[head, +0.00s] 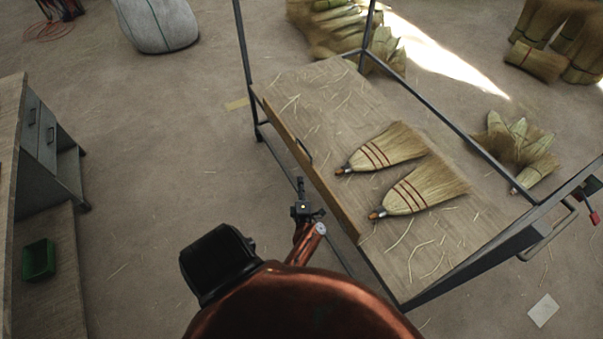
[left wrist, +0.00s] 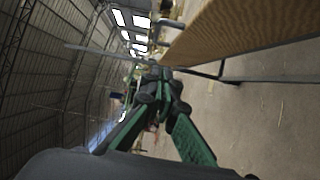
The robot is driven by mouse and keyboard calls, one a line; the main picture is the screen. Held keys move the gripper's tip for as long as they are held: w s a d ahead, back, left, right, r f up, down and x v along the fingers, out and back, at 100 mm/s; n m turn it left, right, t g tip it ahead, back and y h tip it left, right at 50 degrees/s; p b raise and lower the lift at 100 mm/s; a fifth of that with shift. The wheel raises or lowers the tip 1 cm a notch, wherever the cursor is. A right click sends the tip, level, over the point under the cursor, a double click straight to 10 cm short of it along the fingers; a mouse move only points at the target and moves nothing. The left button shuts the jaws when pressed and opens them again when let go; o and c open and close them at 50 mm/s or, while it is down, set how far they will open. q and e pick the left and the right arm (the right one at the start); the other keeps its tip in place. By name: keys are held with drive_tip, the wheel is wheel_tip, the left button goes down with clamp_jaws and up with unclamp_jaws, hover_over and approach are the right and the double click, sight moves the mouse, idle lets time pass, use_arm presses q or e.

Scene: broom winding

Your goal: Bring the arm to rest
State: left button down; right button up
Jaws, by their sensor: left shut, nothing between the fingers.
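My left gripper (head: 300,187) is shut and empty. In the head view it hangs just left of the near side of a cart (head: 340,217). In the left wrist view the gripper (left wrist: 158,72) shows dark and green links, with the cart's wooden edge (left wrist: 240,30) at upper right. A gap to that edge cannot be judged exactly. Two broom heads, the upper (head: 388,148) and the lower (head: 425,186), lie on the cart's top with reddish stitching bands and short orange-tipped ends. My right gripper is not in view.
Loose straw lies on the cart top, and its metal frame posts (head: 243,45) stand up. A bench with drawers (head: 42,140) and a green bin (head: 38,259) are at left. Straw bundles (head: 520,150) lie on the floor at right. Floor between bench and cart is clear.

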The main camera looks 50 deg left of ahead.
use_arm(q)
drive_tip(key=s+d+f+m+h, duration=0.4)
drive_tip(key=d+f+m+h, duration=0.2)
drive_tip(key=d+f+m, duration=0.45)
drive_tip(key=s+d+f+m+h, duration=0.55)
drive_tip(key=d+f+m, duration=0.2)
drive_tip(key=f, duration=0.55)
drive_tip(key=s+d+f+m+g+h, duration=0.1)
drive_tip(key=s+d+f+m+g, duration=0.15)
drive_tip(key=s+f, duration=0.35)
drive_tip(key=s+d+f+m+g+h, duration=0.2)
drive_tip(key=s+d+f+m, duration=0.15)
drive_tip(key=s, duration=0.45)
drive_tip(key=s+f+m+g, duration=0.2)
drive_tip(key=s+m, duration=0.1)
drive_tip(key=s, duration=0.6)
drive_tip(key=s+f+m+g, duration=0.3)
drive_tip(key=s, duration=0.7)
drive_tip(key=shift+s+a, duration=0.15)
drive_tip(key=shift+a, duration=0.25)
